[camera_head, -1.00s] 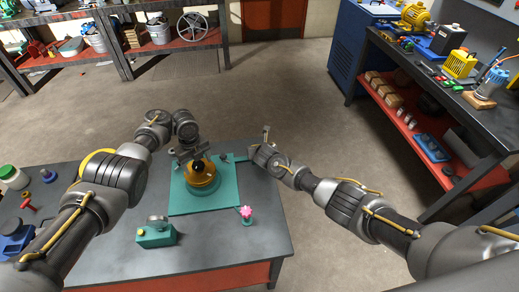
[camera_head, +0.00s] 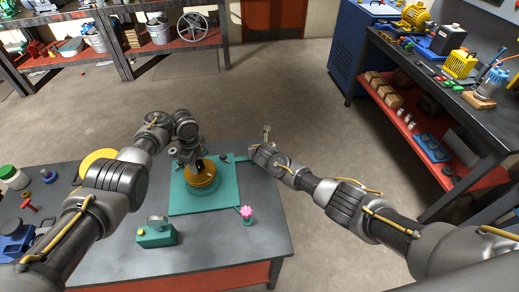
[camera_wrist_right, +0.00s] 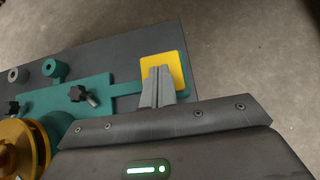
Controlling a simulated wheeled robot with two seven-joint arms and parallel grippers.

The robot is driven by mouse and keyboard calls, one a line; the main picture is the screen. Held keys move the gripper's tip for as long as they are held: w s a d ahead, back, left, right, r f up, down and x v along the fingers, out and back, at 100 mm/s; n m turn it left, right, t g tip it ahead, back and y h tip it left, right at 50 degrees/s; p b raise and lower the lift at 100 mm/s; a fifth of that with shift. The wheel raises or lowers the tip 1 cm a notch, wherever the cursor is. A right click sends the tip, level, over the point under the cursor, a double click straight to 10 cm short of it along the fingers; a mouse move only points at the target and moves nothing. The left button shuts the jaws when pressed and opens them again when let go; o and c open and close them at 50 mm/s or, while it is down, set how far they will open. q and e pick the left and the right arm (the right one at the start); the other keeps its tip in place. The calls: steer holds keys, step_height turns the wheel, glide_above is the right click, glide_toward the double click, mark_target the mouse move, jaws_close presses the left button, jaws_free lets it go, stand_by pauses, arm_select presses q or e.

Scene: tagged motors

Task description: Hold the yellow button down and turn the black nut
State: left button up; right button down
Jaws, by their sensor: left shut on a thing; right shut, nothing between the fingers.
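The black nut (camera_head: 199,167) sits on top of a gold round housing (camera_head: 203,181) on a teal base plate (camera_head: 207,208). My left gripper (camera_head: 196,158) reaches down from above and is shut on the black nut, partly covering it. The yellow button (camera_wrist_right: 176,62) is a square yellow pad at the end of a teal arm, near the table edge. My right gripper (camera_wrist_right: 160,72) is shut and empty, its fingertips over the yellow button and seemingly against it. The head view hides the button behind my right gripper (camera_head: 251,151). The gold housing also shows in the right wrist view (camera_wrist_right: 38,150).
A white jar (camera_head: 13,177), a red part (camera_head: 29,201) and a blue device (camera_head: 14,240) stand at the left.

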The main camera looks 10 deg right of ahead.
arm_select(q)
steer(key=n, duration=0.7)
steer(key=shift+s+f, duration=0.1)
steer(key=shift+c, duration=0.5)
arm_select(e)
steer(key=shift+s+f, duration=0.1)
steer(key=shift+f, duration=0.05)
arm_select(q)
steer(key=o, duration=1.1)
steer(key=shift+o, duration=0.2)
steer(key=m, duration=0.2)
steer(key=shift+m, duration=0.4)
steer(key=m, duration=1.2)
